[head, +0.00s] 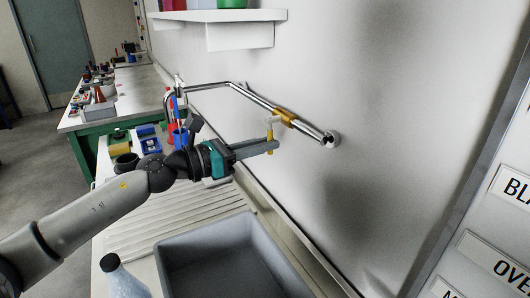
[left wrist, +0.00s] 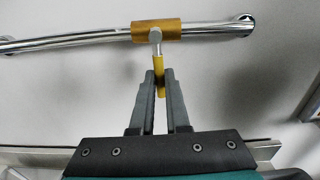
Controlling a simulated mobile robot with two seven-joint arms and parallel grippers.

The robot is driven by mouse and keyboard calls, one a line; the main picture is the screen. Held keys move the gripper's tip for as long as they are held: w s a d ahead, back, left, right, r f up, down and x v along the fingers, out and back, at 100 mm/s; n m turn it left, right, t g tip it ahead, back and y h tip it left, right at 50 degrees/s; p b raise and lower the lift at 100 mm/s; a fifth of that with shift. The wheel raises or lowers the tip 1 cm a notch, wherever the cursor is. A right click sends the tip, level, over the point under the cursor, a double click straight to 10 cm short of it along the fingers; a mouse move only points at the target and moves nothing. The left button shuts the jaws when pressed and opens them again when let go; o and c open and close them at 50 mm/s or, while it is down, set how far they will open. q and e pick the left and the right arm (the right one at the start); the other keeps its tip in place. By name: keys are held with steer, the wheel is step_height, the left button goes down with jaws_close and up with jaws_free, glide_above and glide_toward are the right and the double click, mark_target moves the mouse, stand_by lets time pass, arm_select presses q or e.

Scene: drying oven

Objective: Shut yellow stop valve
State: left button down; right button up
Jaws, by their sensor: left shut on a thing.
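The yellow stop valve has a brass-yellow body (head: 285,117) on a chrome pipe along the wall. Its yellow lever handle (head: 270,140) hangs below the body on a short metal stem. In the left wrist view the valve body (left wrist: 156,31) is at the top centre, with the yellow handle (left wrist: 159,76) pointing toward me. My left gripper (head: 274,147) is shut on the handle; its fingertips (left wrist: 160,82) are on either side of it. My right gripper is not in view.
The chrome pipe (head: 255,98) ends in a round wall flange (head: 331,138). Below is a grey sink basin (head: 215,255) with a ribbed drainboard (head: 150,215). A bottle (head: 122,280) stands at the front. A white shelf (head: 240,35) is above.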

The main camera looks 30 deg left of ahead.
arm_select(q)
steer(key=shift+w+a, duration=0.1)
steer(key=shift+a, duration=0.05)
stand_by(0.4)
steer(key=c, duration=0.9)
jaws_free()
steer(key=v, duration=1.5)
steer(key=shift+a, duration=0.1)
steer(key=shift+r, duration=0.1)
